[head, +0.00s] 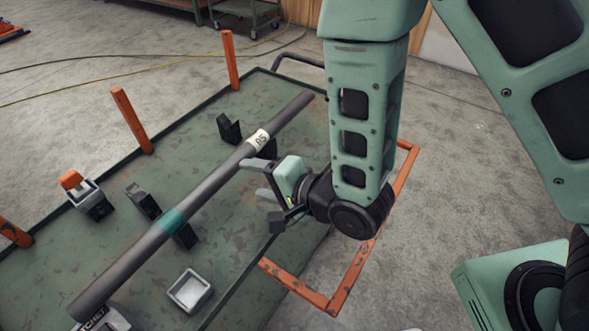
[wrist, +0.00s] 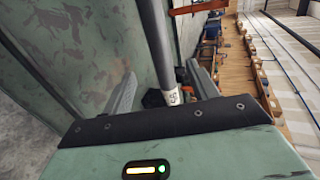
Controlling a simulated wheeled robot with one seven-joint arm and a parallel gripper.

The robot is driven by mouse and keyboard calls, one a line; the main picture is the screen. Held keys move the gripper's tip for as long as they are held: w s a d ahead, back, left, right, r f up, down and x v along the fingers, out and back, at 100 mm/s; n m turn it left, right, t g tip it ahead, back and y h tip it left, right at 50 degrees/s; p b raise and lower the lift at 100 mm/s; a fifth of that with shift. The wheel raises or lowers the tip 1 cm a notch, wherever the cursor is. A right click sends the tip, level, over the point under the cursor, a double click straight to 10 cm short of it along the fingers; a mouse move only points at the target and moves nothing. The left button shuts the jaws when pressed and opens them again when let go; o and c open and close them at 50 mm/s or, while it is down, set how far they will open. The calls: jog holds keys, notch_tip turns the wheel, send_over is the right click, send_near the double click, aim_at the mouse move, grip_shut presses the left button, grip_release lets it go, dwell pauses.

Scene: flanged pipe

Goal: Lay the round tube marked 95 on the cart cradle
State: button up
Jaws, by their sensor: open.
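The grey round tube (head: 215,182) has a white label reading 95 and a teal band, and runs diagonally over the green cart (head: 225,225). It passes between paired black cradle blocks (head: 228,128), (head: 143,200); its contact with them is partly hidden. My gripper (head: 261,179) is open beside the tube, near the label, on the tube's right side. In the wrist view, the tube (wrist: 157,45) shows between the open fingers (wrist: 163,92), with the label close to the palm. I see no grip on it.
An orange-and-grey clamp-like block (head: 88,195) and a small square tray (head: 189,291) are on the cart. Orange posts (head: 131,121) stand along the far edge. An orange rail frame (head: 340,290) is at the near right. Grey floor lies around.

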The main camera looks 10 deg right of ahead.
jog(key=p+v, duration=0.8)
jog(key=p, duration=0.4)
jog(key=shift+r, duration=0.2)
dwell(0.3)
